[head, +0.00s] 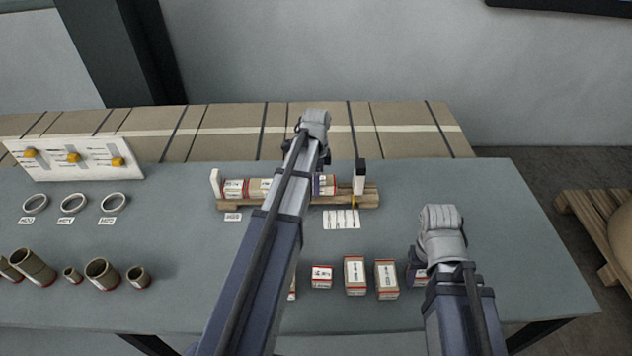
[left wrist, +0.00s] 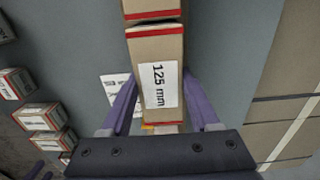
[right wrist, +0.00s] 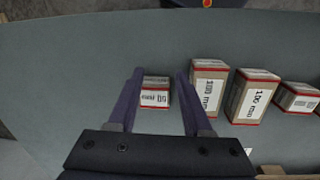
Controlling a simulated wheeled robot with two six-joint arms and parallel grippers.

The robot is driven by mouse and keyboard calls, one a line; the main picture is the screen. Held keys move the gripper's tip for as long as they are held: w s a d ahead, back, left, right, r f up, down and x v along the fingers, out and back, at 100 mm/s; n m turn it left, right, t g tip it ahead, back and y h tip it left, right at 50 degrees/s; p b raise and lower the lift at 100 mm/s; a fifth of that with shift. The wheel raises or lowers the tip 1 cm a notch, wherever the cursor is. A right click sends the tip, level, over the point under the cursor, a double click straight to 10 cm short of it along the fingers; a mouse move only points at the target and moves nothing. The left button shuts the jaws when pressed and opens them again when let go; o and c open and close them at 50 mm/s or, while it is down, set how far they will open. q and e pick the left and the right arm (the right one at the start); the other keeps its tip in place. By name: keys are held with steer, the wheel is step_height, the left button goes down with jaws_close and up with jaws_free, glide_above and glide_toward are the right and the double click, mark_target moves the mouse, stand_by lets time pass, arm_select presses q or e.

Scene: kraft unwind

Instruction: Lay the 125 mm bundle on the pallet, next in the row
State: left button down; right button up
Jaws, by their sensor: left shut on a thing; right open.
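The 125 mm bundle (left wrist: 158,60) is a kraft-brown box with red edges and a white label, seen in the left wrist view. My left gripper (left wrist: 158,78) is shut on it, one purple finger on each side. Another bundle (left wrist: 150,7) lies end to end with it, almost touching. In the head view my left gripper (head: 323,182) is at the right part of the wooden pallet (head: 228,204); my arm hides the row's middle. Bundles (head: 235,188) lie at the pallet's left. My right gripper (right wrist: 155,76) is open around a 50 mm bundle (right wrist: 155,93).
A white post (head: 215,182) and a black-topped post (head: 360,176) stand at the pallet's ends. Several bundles (head: 355,275) stand at the table's front. Rings (head: 74,203), cores (head: 102,272) and a board with yellow knobs (head: 74,158) are at left. A label sheet (head: 341,219) lies before the pallet.

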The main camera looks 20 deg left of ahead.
arm_select(q)
steer(key=shift+f+b, duration=0.4)
steer(key=shift+f, duration=0.2)
arm_select(e)
steer(key=shift+f, duration=0.6)
arm_select(q)
steer(key=shift+c, duration=0.2)
jaws_free()
arm_select(e)
steer(key=shift+r, duration=0.1)
arm_select(q)
steer(key=shift+r, duration=0.2)
arm_select(e)
steer(key=shift+r, duration=0.1)
arm_select(q)
step_height(320, 180, up, 8)
steer(key=p, duration=0.8)
steer(key=shift+f, duration=0.2)
arm_select(e)
step_height(320, 180, up, 8)
steer(key=shift+f, duration=0.2)
